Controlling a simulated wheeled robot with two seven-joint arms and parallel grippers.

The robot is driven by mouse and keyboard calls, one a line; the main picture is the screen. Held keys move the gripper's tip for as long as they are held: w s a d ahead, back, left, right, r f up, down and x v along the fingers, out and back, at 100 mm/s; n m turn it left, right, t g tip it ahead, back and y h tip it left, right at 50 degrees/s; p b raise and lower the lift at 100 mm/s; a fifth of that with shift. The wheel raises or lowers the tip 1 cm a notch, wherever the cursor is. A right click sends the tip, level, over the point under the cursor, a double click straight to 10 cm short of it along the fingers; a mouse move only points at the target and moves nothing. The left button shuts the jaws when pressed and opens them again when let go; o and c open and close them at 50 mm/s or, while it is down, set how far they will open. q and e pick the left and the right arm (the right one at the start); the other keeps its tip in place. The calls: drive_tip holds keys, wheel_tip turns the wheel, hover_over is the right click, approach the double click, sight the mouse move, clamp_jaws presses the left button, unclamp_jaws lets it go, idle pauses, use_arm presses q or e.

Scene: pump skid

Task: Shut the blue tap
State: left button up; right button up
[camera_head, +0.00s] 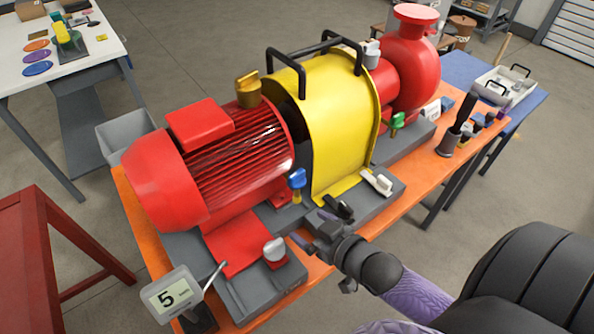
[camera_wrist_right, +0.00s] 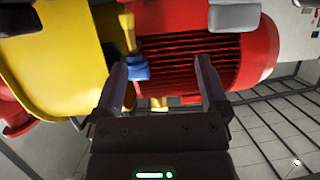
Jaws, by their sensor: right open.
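The blue tap (camera_head: 297,178) stands on a short brass stem on the grey base, in front of the gap between the red motor and the yellow guard. It also shows in the right wrist view (camera_wrist_right: 138,70), between the finger lines but nearer the left finger, with the brass stem above it. My right gripper (camera_head: 318,222) is open and empty, low and to the right of the tap in the head view, apart from it. Its two fingers show in the wrist view (camera_wrist_right: 160,66). My left gripper is not in view.
The red motor (camera_head: 195,165) and yellow guard (camera_head: 325,110) rise behind the tap. A white-handled part (camera_head: 377,181), a green tap (camera_head: 397,121) and a silver-topped red knob (camera_head: 274,251) are nearby. A display reading 5 (camera_head: 172,295) stands at the front left.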

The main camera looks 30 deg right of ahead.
sight(299, 176)
drive_tip(key=w+d+r+t+y, duration=0.1)
drive_tip(key=d+r+t+y, duration=0.1)
drive_tip(key=d+r+t, duration=0.25)
drive_tip(key=x, duration=0.3)
drive_tip(key=b+x, duration=0.1)
drive_tip(key=x, duration=0.4)
drive_tip(key=shift+w+d+f, duration=0.25)
drive_tip(key=shift+w+f, duration=0.15)
drive_tip(key=shift+w+a+b, duration=0.15)
drive_tip(key=shift+w+b, duration=0.15)
drive_tip(key=shift+w, duration=0.25)
